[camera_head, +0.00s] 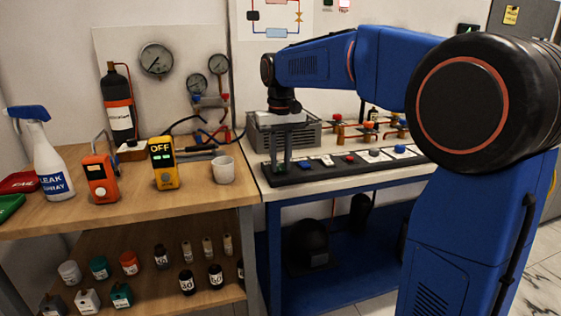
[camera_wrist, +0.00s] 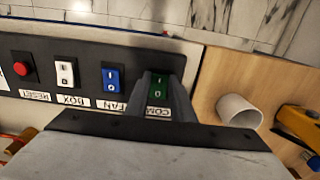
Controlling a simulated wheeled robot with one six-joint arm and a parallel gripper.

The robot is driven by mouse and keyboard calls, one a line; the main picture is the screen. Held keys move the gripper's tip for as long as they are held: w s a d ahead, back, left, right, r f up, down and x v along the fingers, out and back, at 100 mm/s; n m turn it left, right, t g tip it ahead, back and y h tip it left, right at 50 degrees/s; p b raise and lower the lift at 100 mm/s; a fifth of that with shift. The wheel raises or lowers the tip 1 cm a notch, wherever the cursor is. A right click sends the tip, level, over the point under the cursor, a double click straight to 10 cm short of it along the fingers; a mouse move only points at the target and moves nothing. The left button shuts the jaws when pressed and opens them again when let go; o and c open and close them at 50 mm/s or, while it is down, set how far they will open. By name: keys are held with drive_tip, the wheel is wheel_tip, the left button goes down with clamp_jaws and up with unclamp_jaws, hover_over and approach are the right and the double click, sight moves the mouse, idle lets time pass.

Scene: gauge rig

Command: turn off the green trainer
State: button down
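A dark switch strip (camera_head: 400,163) lies along the front of the white bench; it also shows in the wrist view (camera_wrist: 85,62). At its end nearest the wooden bench is a green rocker switch (camera_wrist: 158,84), with a partly hidden label starting "COM". My gripper (camera_head: 280,168) points down over that end of the strip. In the wrist view its two grey fingers (camera_wrist: 159,92) stand apart, one on each side of the green switch, with nothing held between them. I cannot tell whether a fingertip touches the switch, or which way the rocker is set.
Beside the green switch are a blue switch (camera_wrist: 112,81) labelled FAN, a white switch (camera_wrist: 65,73) labelled BOX and a red button (camera_wrist: 23,68) labelled RESET. A grey crate (camera_head: 312,132) stands behind my gripper. A white cup (camera_head: 224,170) and yellow meter (camera_head: 163,165) stand left.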

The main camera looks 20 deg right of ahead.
drive_tip(key=shift+w, duration=0.1)
drive_tip(key=shift+w+r+g, duration=0.1)
drive_tip(key=shift+w+g, duration=0.1)
drive_tip(key=shift+g, duration=0.55)
drive_tip(key=shift+w+g, duration=0.15)
drive_tip(key=shift+g, duration=0.6)
drive_tip(key=c, duration=1.5)
unclamp_jaws()
drive_tip(key=shift+r, duration=0.15)
